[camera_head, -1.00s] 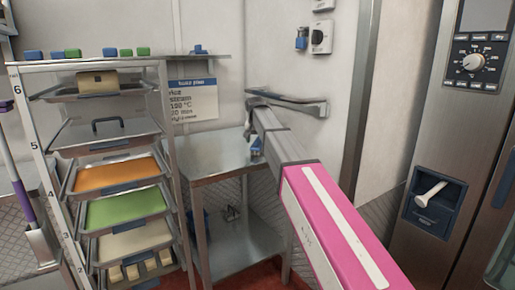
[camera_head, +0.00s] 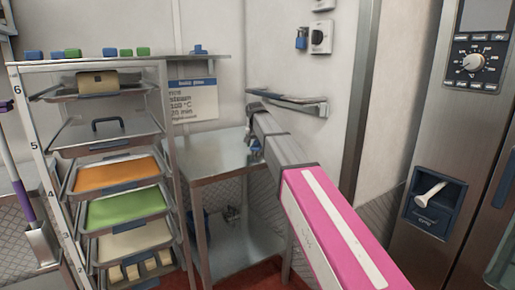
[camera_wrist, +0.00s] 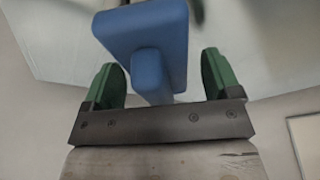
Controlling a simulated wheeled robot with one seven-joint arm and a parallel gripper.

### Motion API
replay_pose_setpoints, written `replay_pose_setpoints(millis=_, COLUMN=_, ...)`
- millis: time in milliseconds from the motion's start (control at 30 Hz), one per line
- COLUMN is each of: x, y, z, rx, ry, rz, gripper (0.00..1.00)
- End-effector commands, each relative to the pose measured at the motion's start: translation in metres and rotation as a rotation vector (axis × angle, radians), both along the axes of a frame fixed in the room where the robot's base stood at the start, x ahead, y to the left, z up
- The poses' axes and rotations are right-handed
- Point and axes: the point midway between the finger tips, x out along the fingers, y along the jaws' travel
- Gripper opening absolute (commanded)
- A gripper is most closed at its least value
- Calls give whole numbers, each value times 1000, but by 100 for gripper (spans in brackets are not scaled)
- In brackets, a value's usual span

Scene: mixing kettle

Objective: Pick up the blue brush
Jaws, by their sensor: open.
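A blue brush-like piece (camera_wrist: 148,45), a broad block with a narrower stem, fills the upper middle of the wrist view. Its stem lies between the two green fingers of my gripper (camera_wrist: 160,82), with gaps on both sides. My gripper is open and holds nothing. In the head view my gripper (camera_head: 252,146) is small and partly hidden by my pink and grey arm, over the steel table. A bit of blue (camera_head: 261,146) shows beside it. I cannot make out bristles.
The steel table (camera_head: 205,160) has a lower shelf and stands beside a tray rack (camera_head: 40,150). Another small blue item (camera_head: 198,49) sits on the top shelf. A wall rail (camera_head: 300,105) runs close behind my arm. An oven panel (camera_head: 470,60) stands at right.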

Motion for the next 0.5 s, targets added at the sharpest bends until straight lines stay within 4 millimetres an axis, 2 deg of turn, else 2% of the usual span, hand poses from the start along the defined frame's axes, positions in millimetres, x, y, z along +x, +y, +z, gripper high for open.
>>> replay_pose_setpoints(millis=200, x=0, y=0, z=0, rx=0, ry=0, rz=0, gripper=83)
replay_pose_setpoints(millis=367, x=0, y=0, z=0, rx=0, ry=0, rz=0, gripper=31)
replay_pose_setpoints(millis=500, x=0, y=0, z=0, rx=0, ry=0, rz=0, gripper=23)
